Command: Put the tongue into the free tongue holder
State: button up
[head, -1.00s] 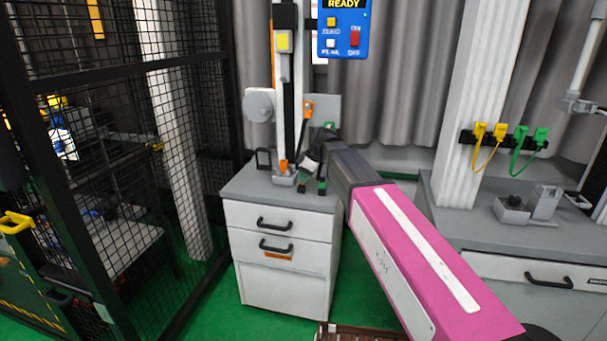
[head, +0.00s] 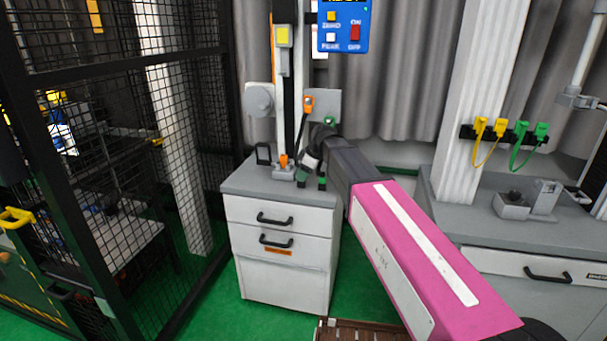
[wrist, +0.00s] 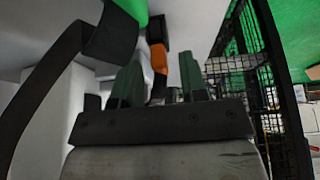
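The drop tower rises from the cabinet (head: 282,210). An orange piece (head: 308,103) sits at a grey plate on the tower, with a black strap below it. A second orange piece (head: 283,161) is on the tower's foot. I cannot tell which is the tongue or the free holder. My gripper (head: 312,181) is beside the tower's foot. In the wrist view its dark green fingers (wrist: 160,88) stand apart, and an orange and black piece (wrist: 157,58) shows between them, apparently beyond. A bright green piece (wrist: 134,10) and black strap are close by.
A blue control panel (head: 342,28) hangs above. Black mesh fencing (head: 110,130) stands left. Yellow and green clips (head: 500,130) hang on a pillar over the right-hand bench (head: 490,232). A black handle-shaped frame (head: 263,154) stands on the cabinet's left side.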

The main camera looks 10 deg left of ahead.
jog(key=shift+r, duration=0.1)
jog(key=v, duration=1)
jog(key=shift+d+r, duration=0.2)
jog(key=shift+r, duration=0.1)
jog(key=shift+s, duration=0.1)
